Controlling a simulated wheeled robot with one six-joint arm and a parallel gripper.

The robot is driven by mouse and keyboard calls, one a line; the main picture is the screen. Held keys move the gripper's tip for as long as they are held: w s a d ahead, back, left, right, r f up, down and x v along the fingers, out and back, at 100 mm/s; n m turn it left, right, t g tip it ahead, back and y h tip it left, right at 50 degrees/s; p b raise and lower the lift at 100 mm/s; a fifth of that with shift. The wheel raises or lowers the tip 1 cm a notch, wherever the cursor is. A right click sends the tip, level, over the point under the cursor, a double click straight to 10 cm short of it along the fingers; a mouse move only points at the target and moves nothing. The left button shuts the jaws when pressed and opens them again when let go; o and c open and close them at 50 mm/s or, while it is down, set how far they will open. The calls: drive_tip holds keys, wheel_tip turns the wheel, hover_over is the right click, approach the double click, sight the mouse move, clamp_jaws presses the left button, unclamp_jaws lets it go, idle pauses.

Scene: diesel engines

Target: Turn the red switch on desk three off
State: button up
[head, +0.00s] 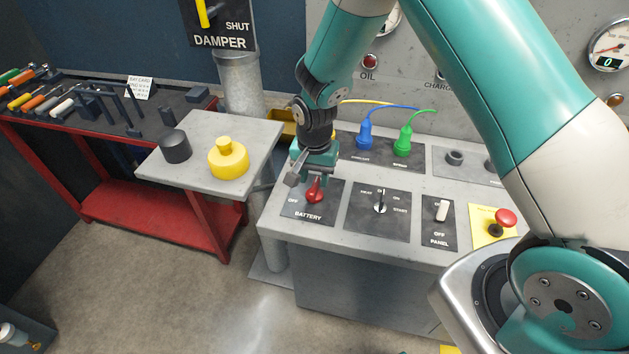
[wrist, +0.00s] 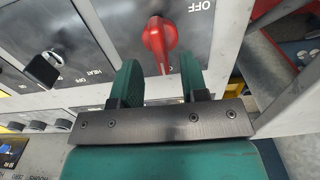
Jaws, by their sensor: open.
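The red switch (head: 315,190) is a rotary knob on the black plate marked BATTERY, at the left end of the grey desk (head: 350,232). In the wrist view the red switch (wrist: 160,42) lies just ahead of my gripper's fingertips, with its handle slanting slightly and the OFF mark beyond it. My gripper (head: 314,176) is open, pointing down over the BATTERY plate. In the wrist view the two green fingers (wrist: 158,75) are spread with a clear gap, and the switch shows beyond that gap. I cannot tell whether either finger touches it.
Beside it are a key switch (head: 380,207), a white PANEL toggle (head: 442,211) and a red mushroom button (head: 505,217). Blue (head: 365,136) and green (head: 403,142) plugs stand behind. A small table (head: 205,135) with a yellow weight (head: 228,160) is to the left.

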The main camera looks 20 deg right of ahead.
sight(314, 185)
drive_tip(key=shift+f+p, duration=0.3)
drive_tip(key=shift+f, duration=1.5)
clamp_jaws()
